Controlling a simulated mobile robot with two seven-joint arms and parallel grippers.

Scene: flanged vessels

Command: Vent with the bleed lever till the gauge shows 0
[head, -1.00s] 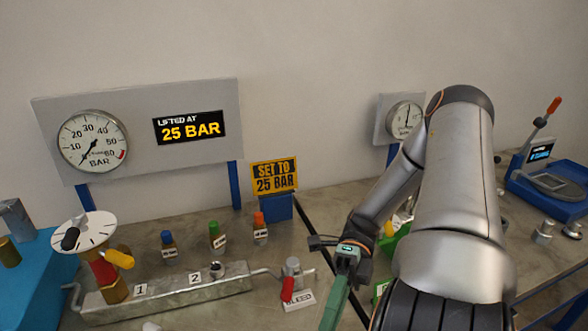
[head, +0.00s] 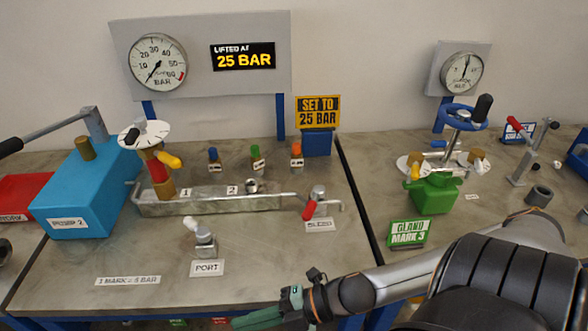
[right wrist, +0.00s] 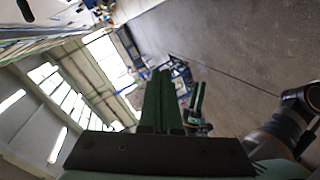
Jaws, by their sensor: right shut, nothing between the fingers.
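The red bleed lever (head: 310,208) sits on a small grey valve at the right end of the metal manifold, above a BLEED label (head: 319,225). Its handle points down and slightly left. The round BAR gauge (head: 158,62) hangs on the grey panel at the left; its needle points to the lower left, at or close to 0. My right gripper (head: 268,316) is shut and empty at the front edge of the bench, well below and apart from the lever. Its green fingers also show in the right wrist view (right wrist: 158,102). My left gripper is not in view.
A blue pump (head: 85,185) stands left of the manifold (head: 215,202), and a white-capped PORT fitting (head: 204,240) in front. The bench between port and lever is clear.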

